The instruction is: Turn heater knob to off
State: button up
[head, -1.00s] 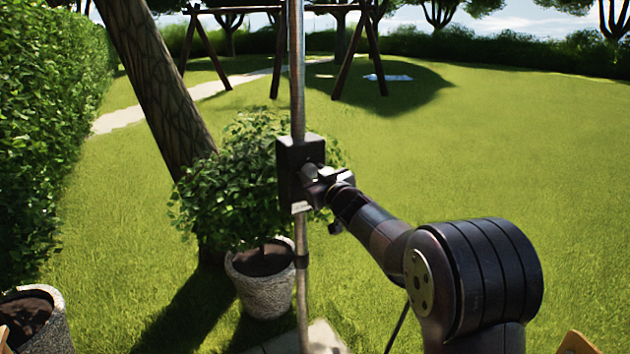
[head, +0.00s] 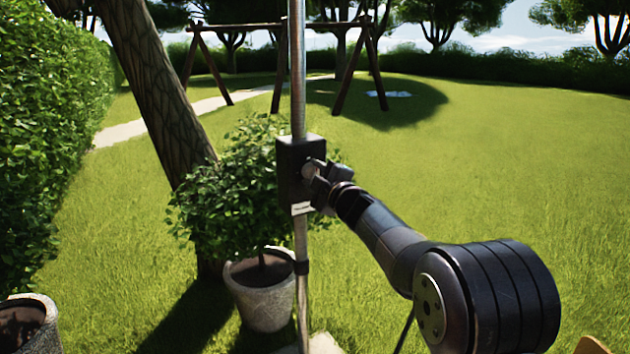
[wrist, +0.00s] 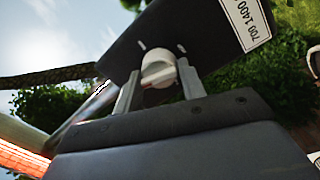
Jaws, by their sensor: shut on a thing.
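The heater's black control box (head: 291,160) is fixed on an upright metal pole (head: 297,70). Its light grey knob (wrist: 158,70) sits on the box face between my two fingers in the wrist view. The knob also shows, small and partly covered, in the head view (head: 311,168). My gripper (head: 317,175) is shut on the knob, one finger on each side; the fingers also show in the wrist view (wrist: 158,88). Two short white marks lie on the box near the knob. Which mark the knob points to is unclear.
A white label (wrist: 247,22) reading "700 1400" is on the box. An orange-red glowing heater part (wrist: 22,146) shows at the left of the wrist view. A potted bush (head: 260,295) stands behind the pole. Open lawn lies to the right.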

jog(key=shift+f+n+b, duration=0.25)
jog(key=shift+n+b, duration=0.15)
jog(key=shift+n, duration=1.2)
jog(key=o, duration=0.9)
jog(key=shift+r, duration=0.1)
jog(key=shift+o, duration=0.2)
jog(key=b+v, duration=0.1)
jog(key=v, duration=0.9)
jog(key=shift+s+d, duration=0.3)
jog(key=p+x, duration=0.1)
jog(key=x, duration=1)
jog(key=shift+a, duration=0.1)
jog(key=shift+s, duration=0.1)
